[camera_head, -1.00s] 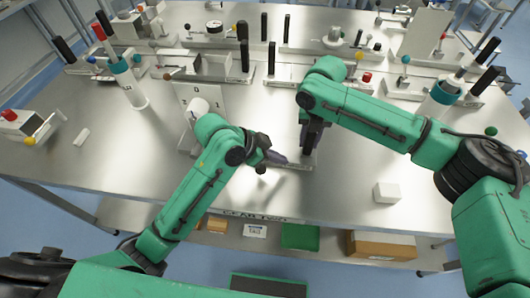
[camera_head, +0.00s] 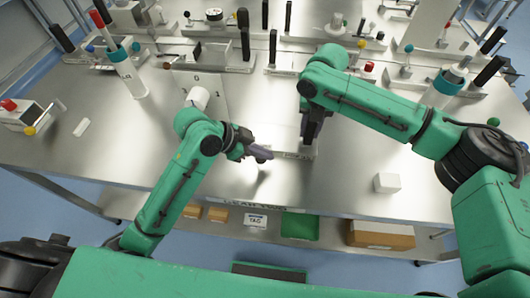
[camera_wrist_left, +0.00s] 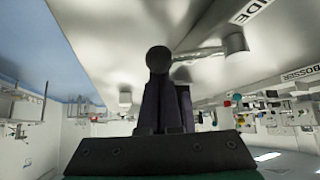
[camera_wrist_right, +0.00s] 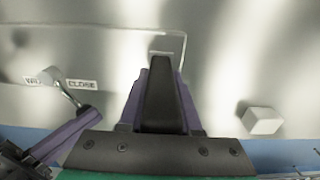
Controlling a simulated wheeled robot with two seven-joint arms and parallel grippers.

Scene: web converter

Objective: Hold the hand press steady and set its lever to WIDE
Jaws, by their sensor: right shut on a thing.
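The hand press lies on the steel bench; its pale base plate (camera_head: 301,151) shows beneath my right gripper (camera_head: 309,138). In the right wrist view my right gripper (camera_wrist_right: 158,75) is shut on a black upright part (camera_wrist_right: 160,100) of the press. The silver lever (camera_wrist_right: 66,92) turns on a pivot near the WIDE and CLOSE labels (camera_wrist_right: 82,84); WIDE is partly covered. In the left wrist view the lever's black knob (camera_wrist_left: 158,60) is at the tips of my left gripper (camera_wrist_left: 166,85), whose fingers are close together. Whether they clasp the knob is unclear.
A white block (camera_head: 386,183) stands right of the press. A white cylinder with teal band (camera_head: 125,72) is at the left. Equipment lines the back; the front bench strip is mostly free.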

